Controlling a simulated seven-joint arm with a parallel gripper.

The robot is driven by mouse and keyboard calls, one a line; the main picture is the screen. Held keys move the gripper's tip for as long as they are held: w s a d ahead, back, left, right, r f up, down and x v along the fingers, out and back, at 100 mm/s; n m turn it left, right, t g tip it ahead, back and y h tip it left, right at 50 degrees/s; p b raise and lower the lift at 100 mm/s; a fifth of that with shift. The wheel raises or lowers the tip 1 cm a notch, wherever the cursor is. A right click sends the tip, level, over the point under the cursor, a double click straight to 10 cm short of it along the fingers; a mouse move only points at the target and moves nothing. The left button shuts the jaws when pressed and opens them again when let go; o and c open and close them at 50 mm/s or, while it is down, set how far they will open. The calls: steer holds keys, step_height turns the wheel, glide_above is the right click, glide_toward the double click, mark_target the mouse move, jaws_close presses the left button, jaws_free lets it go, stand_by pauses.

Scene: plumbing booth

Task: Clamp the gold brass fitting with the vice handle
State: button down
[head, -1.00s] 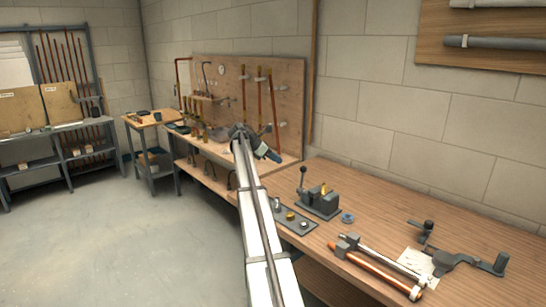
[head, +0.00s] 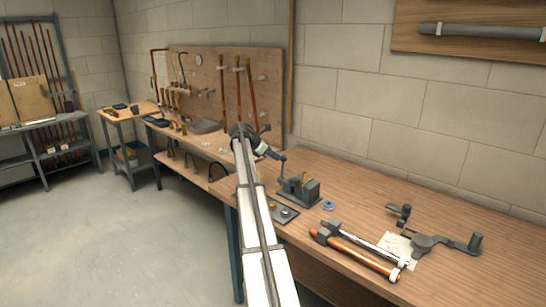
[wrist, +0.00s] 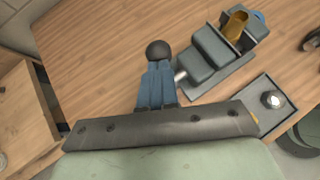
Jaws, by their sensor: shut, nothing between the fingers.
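The grey vice (head: 299,190) stands on the wooden bench, and it also shows in the wrist view (wrist: 213,58). The gold brass fitting (wrist: 236,27) sits upright at the vice's jaws; in the head view it is a small gold spot (head: 305,179). The vice handle's dark ball knob (wrist: 157,50) is right at my fingertips in the wrist view. My gripper (wrist: 156,66) is shut and empty, its blue-grey fingers together just short of the knob or touching it; I cannot tell which. In the head view my gripper (head: 276,155) is beside the top of the handle (head: 283,159).
A small dark plate with metal fittings (wrist: 268,102) lies beside the vice. A blue ring (head: 328,204), a copper pipe with a tool (head: 362,254) and a grey pipe bender (head: 430,240) lie to the right. The bench top behind the vice is clear.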

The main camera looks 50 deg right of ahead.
steer(key=shift+s+d, duration=0.2)
steer(key=shift+d, duration=0.5)
steer(key=f+v, duration=0.1)
steer(key=v, duration=1.3)
steer(key=shift+w+a, duration=0.3)
steer(key=shift+a, duration=0.1)
